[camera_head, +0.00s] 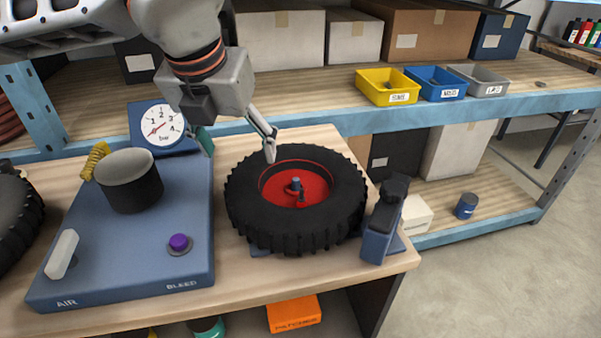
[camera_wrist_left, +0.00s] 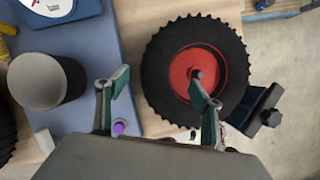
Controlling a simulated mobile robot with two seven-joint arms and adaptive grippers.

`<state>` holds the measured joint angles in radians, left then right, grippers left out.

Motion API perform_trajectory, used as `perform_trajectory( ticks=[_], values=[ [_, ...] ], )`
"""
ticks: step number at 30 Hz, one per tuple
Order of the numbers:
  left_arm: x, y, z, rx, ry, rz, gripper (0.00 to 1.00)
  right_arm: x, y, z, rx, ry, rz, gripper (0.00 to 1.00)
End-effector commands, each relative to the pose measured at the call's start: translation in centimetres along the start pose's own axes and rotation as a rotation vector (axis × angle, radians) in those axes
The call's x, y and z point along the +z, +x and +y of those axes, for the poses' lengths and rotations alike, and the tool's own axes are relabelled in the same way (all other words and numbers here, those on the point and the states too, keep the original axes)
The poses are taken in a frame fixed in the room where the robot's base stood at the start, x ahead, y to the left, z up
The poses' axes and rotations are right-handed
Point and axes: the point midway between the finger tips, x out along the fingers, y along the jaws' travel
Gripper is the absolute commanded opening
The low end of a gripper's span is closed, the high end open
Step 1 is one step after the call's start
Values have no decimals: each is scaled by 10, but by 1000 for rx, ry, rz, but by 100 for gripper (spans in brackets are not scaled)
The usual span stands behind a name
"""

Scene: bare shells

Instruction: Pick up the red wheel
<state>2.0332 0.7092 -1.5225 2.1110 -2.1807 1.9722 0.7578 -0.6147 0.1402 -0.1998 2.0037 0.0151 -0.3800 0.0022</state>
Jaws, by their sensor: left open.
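The red wheel (camera_head: 318,191) is a red hub inside a knobbly black tyre, lying flat on the wooden workbench. A small blue-grey stem stands at its hub centre. It also shows in the left wrist view (camera_wrist_left: 180,70). My left gripper (camera_head: 238,150) is open and empty, above the wheel's left back side. In the left wrist view its fingers (camera_wrist_left: 162,87) are spread, one over the blue panel and the other over the right part of the wheel. I cannot tell whether the right finger touches the wheel. My right gripper is not in view.
A blue panel (camera_head: 110,240) with a black cylinder (camera_head: 130,180), a gauge (camera_head: 160,126) and a purple knob (camera_head: 179,242) lies left of the wheel. A dark blue clamp (camera_head: 384,222) stands close at its right. Shelves with boxes and bins (camera_head: 386,86) are behind.

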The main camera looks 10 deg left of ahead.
Motion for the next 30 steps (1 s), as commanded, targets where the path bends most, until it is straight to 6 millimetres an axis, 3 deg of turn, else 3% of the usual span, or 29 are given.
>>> perform_trajectory(
  ticks=[10, 21, 28, 29, 30],
  values=[
    [0, 29, 2, 4, -2, 0, 67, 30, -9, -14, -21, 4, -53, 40],
    [-3, 74, 6, 2, -1, 1, 67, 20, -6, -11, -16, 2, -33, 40],
    [-3, 77, 5, 2, -2, -2, 67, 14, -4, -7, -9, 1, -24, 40],
    [-3, 77, 5, 2, -2, -2, 64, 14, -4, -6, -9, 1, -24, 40],
    [-3, 77, 5, 2, -1, -2, 54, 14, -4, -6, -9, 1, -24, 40]
  ],
)
